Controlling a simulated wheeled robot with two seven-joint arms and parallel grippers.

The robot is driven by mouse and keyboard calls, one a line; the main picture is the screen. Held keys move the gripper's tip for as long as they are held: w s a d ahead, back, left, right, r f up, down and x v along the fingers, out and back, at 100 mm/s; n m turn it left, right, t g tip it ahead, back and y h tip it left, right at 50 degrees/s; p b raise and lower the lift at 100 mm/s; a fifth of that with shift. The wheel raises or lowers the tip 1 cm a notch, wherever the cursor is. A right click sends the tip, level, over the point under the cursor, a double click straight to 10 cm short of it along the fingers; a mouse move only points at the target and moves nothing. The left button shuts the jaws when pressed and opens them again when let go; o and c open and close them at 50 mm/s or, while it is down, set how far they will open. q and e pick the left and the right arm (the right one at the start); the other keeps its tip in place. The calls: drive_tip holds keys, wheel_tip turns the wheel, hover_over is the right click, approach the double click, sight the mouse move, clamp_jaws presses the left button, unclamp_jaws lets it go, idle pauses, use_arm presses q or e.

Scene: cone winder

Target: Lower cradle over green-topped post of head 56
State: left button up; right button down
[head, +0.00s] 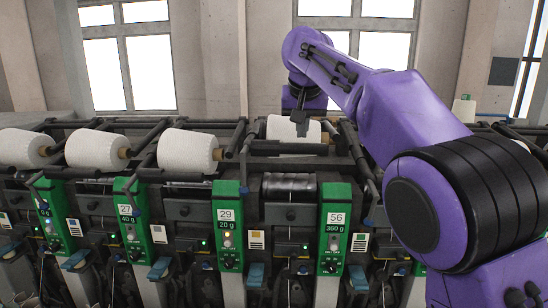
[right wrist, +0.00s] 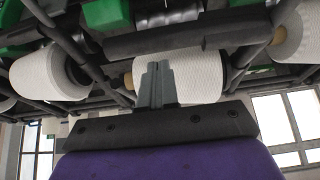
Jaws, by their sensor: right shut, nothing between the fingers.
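My right gripper (head: 301,122) points down in front of this cone. In the right wrist view its fingers (right wrist: 157,84) are together and empty, overlapping the white cone (right wrist: 196,78). I cannot tell whether the fingertips touch the cone or cradle. My left gripper is out of view.
The neighbouring head 29 (head: 228,227) and head 27 (head: 131,222) stand to the left. More white cones (head: 187,150) lie in a row there, with dark cradle arms between them. A dark drum (head: 289,184) shows below the cradle bar. My right arm covers the machine's right side.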

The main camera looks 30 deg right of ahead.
sight(301, 146)
drive_tip(key=shift+f, duration=0.15)
drive_tip(key=shift+w+f+b, duration=0.1)
drive_tip(key=shift+f+b, duration=1.5)
drive_tip(key=shift+f, duration=0.75)
drive_tip(key=p+v, duration=0.5)
drive_tip(key=v, duration=0.3)
drive_tip(key=shift+r, duration=0.3)
drive_tip(key=shift+w+d, duration=0.15)
drive_tip(key=shift+d, duration=0.05)
